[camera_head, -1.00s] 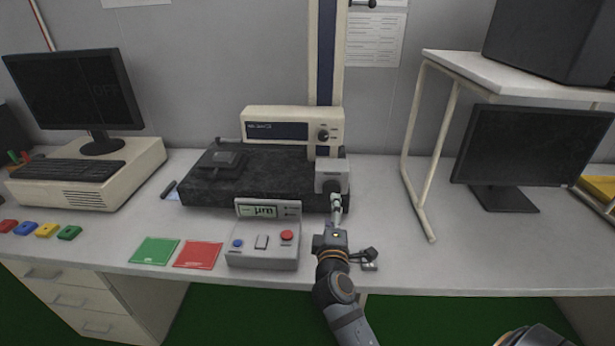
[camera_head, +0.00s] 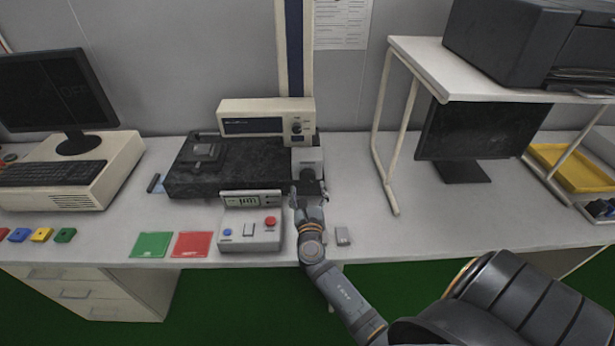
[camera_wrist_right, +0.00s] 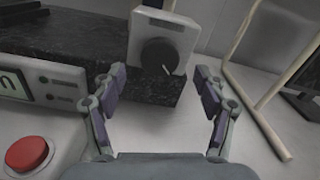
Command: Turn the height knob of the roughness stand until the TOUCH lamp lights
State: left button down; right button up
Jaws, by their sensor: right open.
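The roughness stand's black granite base (camera_head: 235,185) stands on the table. A white box (camera_head: 300,157) at its right front corner carries the black round height knob (camera_head: 307,174). The knob (camera_wrist_right: 158,57) shows clearly in the right wrist view, with a pale mark at its lower right. My right gripper (camera_head: 309,190) is open, its fingers (camera_wrist_right: 157,84) spread in front of and below the knob, apart from it. The control box (camera_head: 248,236) shows "µm" on its display. Small dark marks sit beside the display; I cannot read a TOUCH label or see one lit. My left gripper is out of view.
Green (camera_head: 151,245) and red (camera_head: 192,244) mats lie left of the control box. A white rack (camera_head: 385,150) with a printer (camera_head: 510,45) stands at right. Table space between stand and rack is clear.

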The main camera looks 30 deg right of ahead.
aim_at(308, 178)
jog(key=x, duration=0.5)
jog(key=shift+w, duration=0.2)
jog(key=c, duration=1.2)
jog(key=shift+o, duration=0.2)
